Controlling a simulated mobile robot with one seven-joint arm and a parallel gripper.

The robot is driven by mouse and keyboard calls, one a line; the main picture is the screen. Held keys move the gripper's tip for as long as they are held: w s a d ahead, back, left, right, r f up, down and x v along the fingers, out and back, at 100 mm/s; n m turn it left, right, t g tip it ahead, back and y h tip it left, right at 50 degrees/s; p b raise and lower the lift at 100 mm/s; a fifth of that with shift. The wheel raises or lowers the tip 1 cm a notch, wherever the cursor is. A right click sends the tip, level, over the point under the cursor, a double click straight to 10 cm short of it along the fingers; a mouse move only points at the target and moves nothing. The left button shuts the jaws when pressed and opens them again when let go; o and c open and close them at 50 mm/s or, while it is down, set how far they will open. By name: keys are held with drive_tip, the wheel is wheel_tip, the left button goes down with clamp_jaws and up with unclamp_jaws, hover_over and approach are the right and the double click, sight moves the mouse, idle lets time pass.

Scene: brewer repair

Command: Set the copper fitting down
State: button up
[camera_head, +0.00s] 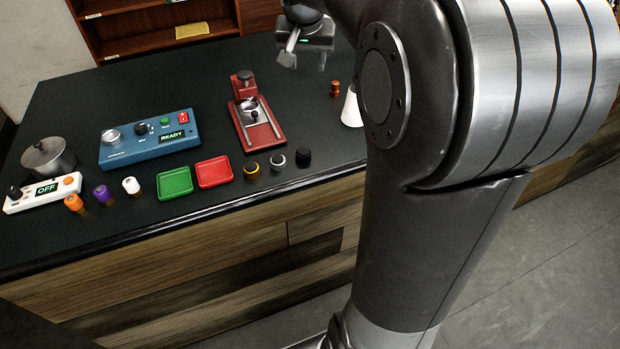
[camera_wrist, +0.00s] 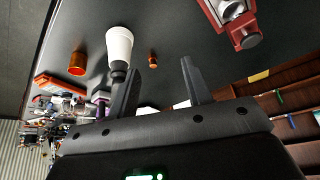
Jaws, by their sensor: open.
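A small copper fitting (camera_head: 335,88) stands upright on the dark counter, behind the white cone-shaped piece (camera_head: 351,108). It appears to be the small copper piece (camera_wrist: 153,60) in the wrist view, between the white piece (camera_wrist: 119,45) and the red press. A larger copper-coloured cup (camera_wrist: 78,63) shows on the other side of the white piece in the wrist view; in the head view my arm seems to hide it. My gripper (camera_head: 306,56) is open and empty above the back part of the counter. Its two fingers (camera_wrist: 160,68) are spread apart with nothing between them.
A red press (camera_head: 257,120) stands left of the fitting. A blue READY unit (camera_head: 150,140), a white OFF scale (camera_head: 42,193) with a metal pot, green (camera_head: 174,182) and red (camera_head: 214,172) trays and several small knobs occupy the left and front. Shelves (camera_head: 150,38) stand behind.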

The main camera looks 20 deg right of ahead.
drive_tip(key=s+a+f+n, duration=0.2)
drive_tip(key=s+a, duration=0.1)
drive_tip(key=s, duration=0.6)
drive_tip(key=s+a+f+n+y, duration=0.1)
drive_tip(key=s+a, duration=0.3)
drive_tip(key=s, duration=0.5)
drive_tip(key=s+a+f+n+t+y, duration=0.1)
drive_tip(key=s+a+f+n, duration=0.1)
drive_tip(key=s, duration=0.7)
drive_tip(key=shift+s+a+f+n, duration=0.25)
drive_tip(key=shift+a+f, duration=0.25)
drive_tip(key=shift+a, duration=0.3)
